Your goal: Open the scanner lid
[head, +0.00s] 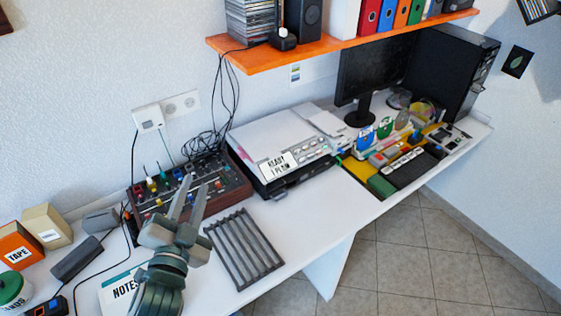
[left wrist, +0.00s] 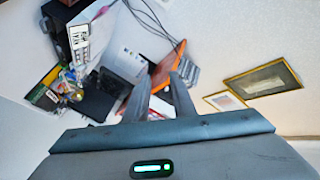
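The scanner (head: 300,163) is a white and dark box on the white desk, with a panel of buttons and a paper label on its front. Its flat pale lid (head: 265,133) lies down on top and looks shut. My left gripper (head: 195,182) is in front of and left of the scanner, over the mixer's front edge in the picture and apart from the lid. Its two fingers stand apart with nothing between them; they also show in the left wrist view (left wrist: 160,86). My right gripper is not in view.
A mixer with knobs (head: 220,176) stands left of the scanner, and a dark slatted rack (head: 244,248) lies in front. An orange shelf (head: 330,46) hangs above the scanner. A monitor (head: 372,68) stands to the right. Bare desk lies right of the rack.

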